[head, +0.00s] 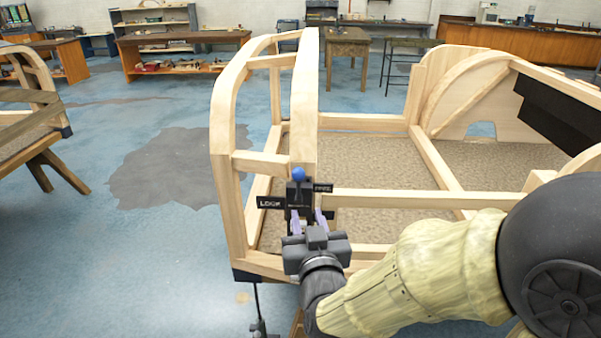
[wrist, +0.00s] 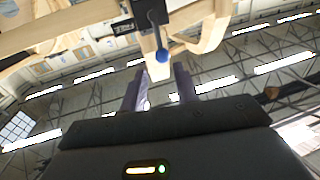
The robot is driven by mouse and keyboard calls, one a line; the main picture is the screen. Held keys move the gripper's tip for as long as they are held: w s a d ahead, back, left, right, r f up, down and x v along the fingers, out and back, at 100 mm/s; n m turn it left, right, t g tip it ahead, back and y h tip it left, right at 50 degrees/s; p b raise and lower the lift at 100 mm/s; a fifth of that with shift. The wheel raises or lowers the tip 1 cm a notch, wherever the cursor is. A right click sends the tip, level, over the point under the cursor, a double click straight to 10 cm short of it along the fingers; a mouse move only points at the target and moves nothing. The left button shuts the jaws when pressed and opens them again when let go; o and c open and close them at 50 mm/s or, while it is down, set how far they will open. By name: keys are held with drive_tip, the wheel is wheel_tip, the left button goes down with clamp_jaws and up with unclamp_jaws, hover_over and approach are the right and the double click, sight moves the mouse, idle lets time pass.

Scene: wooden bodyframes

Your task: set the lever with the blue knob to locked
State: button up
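The blue knob (head: 298,174) tops a lever on a dark plate fixed to the wooden frame's near post. A LOCK label (head: 270,202) is left of the plate and a FREE label (head: 322,188) is right of it. The knob stands between the labels; I cannot tell the lever's exact setting. My gripper (head: 308,218) is just below and in front of the knob, its two pale purple fingers apart and empty. In the wrist view, the knob (wrist: 162,56) hangs on its dark rod just beyond the open fingertips, roughly between their lines, apparently untouched.
The wooden bodyframe (head: 226,190) has posts and rails close around the lever, with a rail (head: 400,199) running right. Another frame (head: 35,110) stands at far left. Workbenches (head: 180,40) line the back. The floor to the left is open.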

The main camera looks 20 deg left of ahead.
sight(299, 184)
drive_tip(key=p+x, duration=0.3)
drive_tip(key=x, duration=1)
drive_tip(key=shift+f, duration=0.1)
drive_tip(key=shift+c, duration=0.4)
clamp_jaws()
